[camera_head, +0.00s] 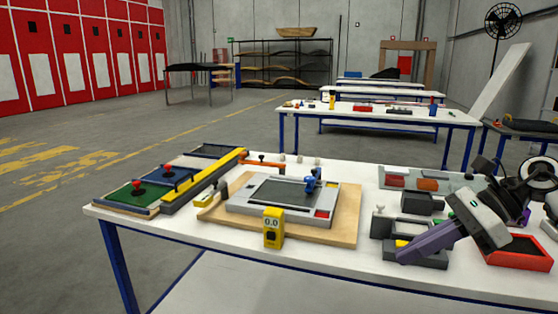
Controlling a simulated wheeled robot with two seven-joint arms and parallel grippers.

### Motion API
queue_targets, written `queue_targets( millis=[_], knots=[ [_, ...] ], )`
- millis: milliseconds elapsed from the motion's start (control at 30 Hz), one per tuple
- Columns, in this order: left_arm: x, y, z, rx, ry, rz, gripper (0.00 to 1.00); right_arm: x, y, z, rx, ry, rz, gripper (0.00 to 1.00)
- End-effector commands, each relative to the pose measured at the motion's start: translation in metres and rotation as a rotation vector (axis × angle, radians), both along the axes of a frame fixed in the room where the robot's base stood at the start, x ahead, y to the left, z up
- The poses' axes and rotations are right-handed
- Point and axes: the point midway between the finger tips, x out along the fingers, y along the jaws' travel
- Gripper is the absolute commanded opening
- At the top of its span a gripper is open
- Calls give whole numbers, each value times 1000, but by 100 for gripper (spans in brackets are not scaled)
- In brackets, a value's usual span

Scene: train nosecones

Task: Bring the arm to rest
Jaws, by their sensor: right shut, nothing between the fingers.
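My right arm comes in from the right edge of the head view. My right gripper (404,255) has a grey body and long purple fingers that point down to the left. The fingers are shut with nothing seen between them. In the picture the fingertips overlap a dark grey fixture (432,261) with a yellow part; I cannot tell whether they touch it. My left gripper is not in view.
The white table (190,235) carries a wooden board with a grey frame (245,207), a yellow gauge (273,228) and a yellow rail (205,181). A red tray (518,252) and a black box (422,203) lie near my arm. Its front left strip is bare.

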Motion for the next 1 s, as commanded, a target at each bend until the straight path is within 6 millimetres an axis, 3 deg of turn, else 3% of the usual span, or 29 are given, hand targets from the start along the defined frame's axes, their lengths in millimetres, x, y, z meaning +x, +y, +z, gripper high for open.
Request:
queue_targets(
  millis=[100,367,600,767,867,1000],
  knots=[
    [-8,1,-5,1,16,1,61,-2,33,-12,115,46,-15,0],
    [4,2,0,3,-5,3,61,-9,103,-29,424,201,-102,0],
    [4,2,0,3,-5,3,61,-19,162,-46,915,573,-341,0],
    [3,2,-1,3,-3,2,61,-17,160,-82,1313,982,-659,0],
    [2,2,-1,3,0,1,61,-21,142,-128,1533,1257,-905,0],
    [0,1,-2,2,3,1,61,-54,110,-218,1793,1641,-1309,0]
  ],
)
